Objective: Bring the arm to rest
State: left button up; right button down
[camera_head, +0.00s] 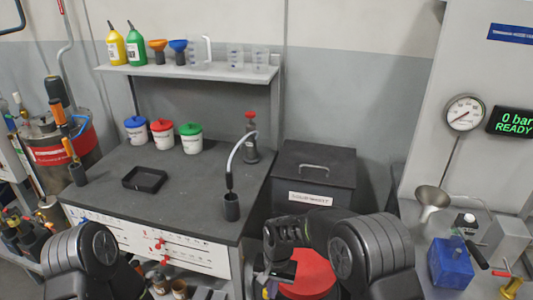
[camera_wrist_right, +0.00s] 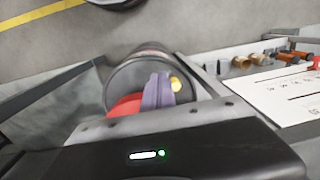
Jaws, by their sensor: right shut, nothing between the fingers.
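My right arm comes in at the bottom right of the head view and bends to the left. Its gripper (camera_head: 282,272) points down in front of a round red-topped container (camera_head: 312,272) and is shut with nothing in it. In the right wrist view, my dark gripper housing with a green light fills the bottom. Beyond it is a dark round bin (camera_wrist_right: 130,80) with red and a purple item (camera_wrist_right: 157,92) at its opening. Of my left arm only a dark rounded link shows at the lower left of the head view; its gripper is out of view.
A grey workbench (camera_head: 105,185) holds three lidded tubs (camera_head: 163,133), a black tray (camera_head: 145,180) and a curved-spout stand (camera_head: 250,140). A dark lidded chest (camera_head: 313,170) stands behind my right arm. At right are a funnel (camera_head: 432,198) and blue block (camera_head: 450,262).

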jog(key=s+d+f+y, duration=0.2)
jog(key=s+d+f, duration=0.3)
jog(key=s+f, duration=0.7)
jog(key=s+d+y, duration=0.1)
jog(key=s, duration=1.4)
jog(key=shift+s+n+t, duration=0.2)
jog(key=shift+n+t, duration=0.1)
jog(key=shift+n, duration=0.1)
